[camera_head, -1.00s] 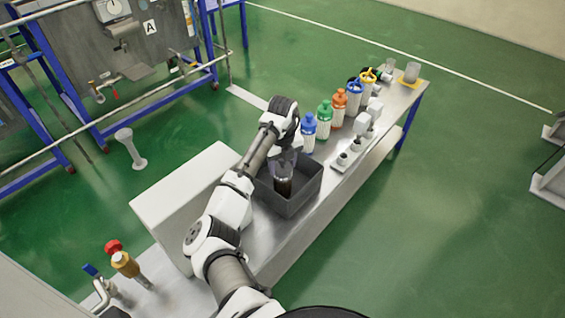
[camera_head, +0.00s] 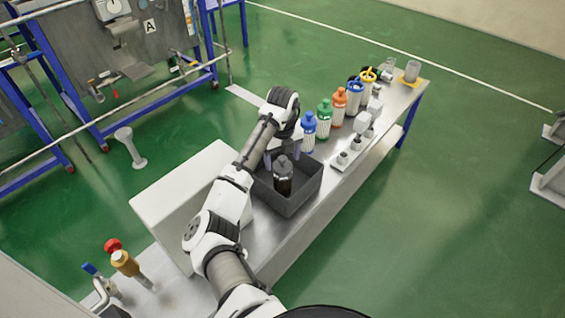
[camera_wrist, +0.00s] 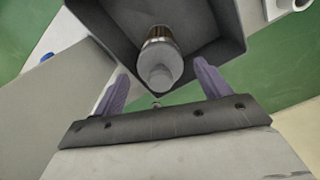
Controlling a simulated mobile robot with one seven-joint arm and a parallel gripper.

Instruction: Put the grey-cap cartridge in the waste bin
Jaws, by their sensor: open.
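The grey-cap cartridge (camera_head: 283,178) stands in the dark grey waste bin (camera_head: 299,205) on the bench, its grey cap upward and its body dark. In the wrist view the cartridge (camera_wrist: 160,62) shows cap toward the camera inside the bin (camera_wrist: 222,22). My gripper (camera_head: 281,152) is above and a little behind the cartridge in the head view. In the wrist view its purple fingers (camera_wrist: 162,80) are spread wide apart, with nothing between them; the cartridge lies beyond the fingertips, apart from them.
Blue (camera_head: 309,126), green (camera_head: 324,113) and orange (camera_head: 339,101) capped cartridges stand in a row behind the bin. A white block fixture (camera_head: 345,157) is to their right. A tall white box (camera_head: 190,195) stands left of the bin.

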